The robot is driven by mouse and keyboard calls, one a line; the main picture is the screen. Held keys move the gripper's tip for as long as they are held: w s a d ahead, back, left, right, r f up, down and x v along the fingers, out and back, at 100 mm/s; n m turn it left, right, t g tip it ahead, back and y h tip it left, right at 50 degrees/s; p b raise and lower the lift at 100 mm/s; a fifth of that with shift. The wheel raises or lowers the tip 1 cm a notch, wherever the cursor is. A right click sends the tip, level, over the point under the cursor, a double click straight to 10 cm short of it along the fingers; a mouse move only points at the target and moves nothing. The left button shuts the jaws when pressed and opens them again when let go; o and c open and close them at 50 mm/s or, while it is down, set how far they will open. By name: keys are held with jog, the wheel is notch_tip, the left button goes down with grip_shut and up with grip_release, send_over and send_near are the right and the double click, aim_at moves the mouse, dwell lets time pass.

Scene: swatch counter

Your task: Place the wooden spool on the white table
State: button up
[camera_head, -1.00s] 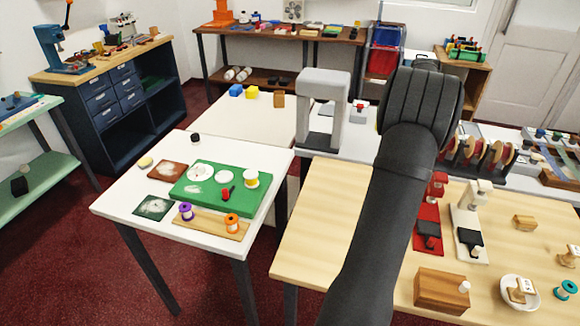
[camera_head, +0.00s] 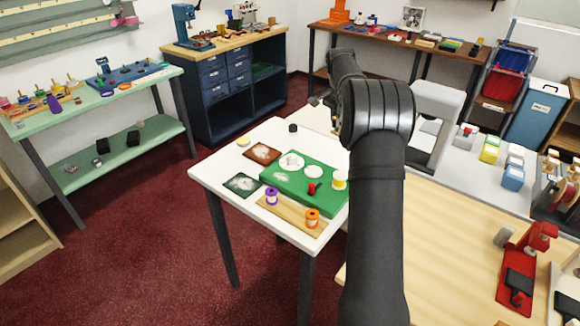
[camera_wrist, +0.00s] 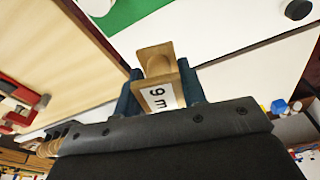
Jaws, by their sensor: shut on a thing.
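My gripper (camera_wrist: 160,92) is shut on the wooden spool (camera_wrist: 157,62) in the wrist view. The spool is tan wood with a white label reading "9 m", and sits between the two dark blue fingers. The white table (camera_head: 212,172) stands left of my arm in the head view, and its white top also fills the upper middle of the wrist view (camera_wrist: 225,30). The spool appears above or beside that surface; the exact height cannot be told. In the head view my arm hides most of the gripper area.
On the white table are a green mat (camera_head: 290,181), a purple spool (camera_head: 271,196), an orange spool (camera_head: 312,217) on a wooden board, dark green and brown squares, and a black cylinder (camera_head: 292,128). A light wood table (camera_head: 450,240) is at right. Bare white strips show along the table's edges.

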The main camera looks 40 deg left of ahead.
jog(key=s+a+n, duration=0.2)
jog(key=s+a, duration=0.9)
jog(key=a, duration=0.3)
send_over(254, 166)
jog(key=f, duration=1.2)
jog(key=shift+s+d, duration=0.15)
jog(key=shift+s, duration=0.15)
jog(key=shift+f, duration=2)
jog(key=shift+f, duration=0.2)
jog(key=o, duration=1)
jog(key=shift+r, duration=0.1)
